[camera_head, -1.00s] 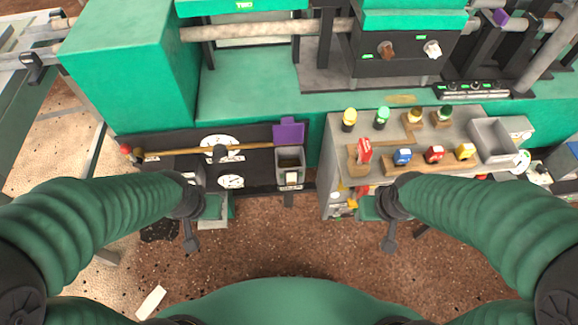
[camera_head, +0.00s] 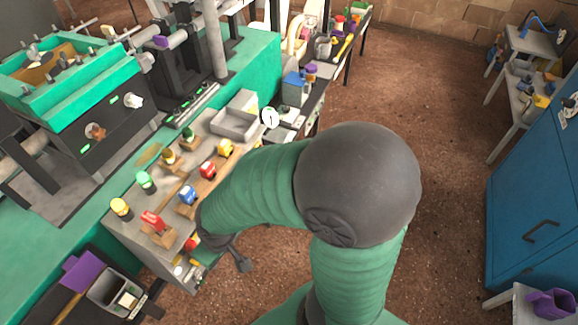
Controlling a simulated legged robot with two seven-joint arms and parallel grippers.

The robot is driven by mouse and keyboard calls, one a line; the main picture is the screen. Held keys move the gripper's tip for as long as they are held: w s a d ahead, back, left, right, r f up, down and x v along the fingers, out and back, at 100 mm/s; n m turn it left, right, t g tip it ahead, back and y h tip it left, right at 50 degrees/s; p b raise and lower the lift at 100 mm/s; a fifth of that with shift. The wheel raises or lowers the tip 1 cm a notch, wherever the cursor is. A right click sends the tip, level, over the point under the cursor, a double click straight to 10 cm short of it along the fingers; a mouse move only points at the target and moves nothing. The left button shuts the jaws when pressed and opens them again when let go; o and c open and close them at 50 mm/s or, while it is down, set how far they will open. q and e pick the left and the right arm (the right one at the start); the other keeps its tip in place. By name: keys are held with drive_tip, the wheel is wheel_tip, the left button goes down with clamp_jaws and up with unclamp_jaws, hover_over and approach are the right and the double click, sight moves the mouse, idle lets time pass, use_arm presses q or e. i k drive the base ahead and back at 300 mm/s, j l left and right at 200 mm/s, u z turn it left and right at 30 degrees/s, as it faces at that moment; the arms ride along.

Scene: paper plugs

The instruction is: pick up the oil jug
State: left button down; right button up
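A purple jug (camera_head: 550,303) stands on a small white-topped stand at the lower right corner, partly cut off by the frame edge. It may be the oil jug; no label can be read. My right arm fills the middle of the view, and its wrist hangs in front of the grey control bench, far to the left of the purple jug. My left gripper is out of view.
A blue cabinet (camera_head: 530,205) stands at the right, with shelves (camera_head: 525,95) of small items behind it. The control bench (camera_head: 125,225) and green machine (camera_head: 65,75) fill the left. Brown floor (camera_head: 425,110) lies open between the benches and the cabinet.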

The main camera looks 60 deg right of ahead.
sight(547, 302)
drive_tip(key=z, duration=4.4)
drive_tip(key=i+z, duration=0.25)
drive_tip(key=z, duration=0.15)
drive_tip(key=i+z, duration=0.4)
drive_tip(key=k+j, duration=0.05)
drive_tip(key=k, duration=0.1)
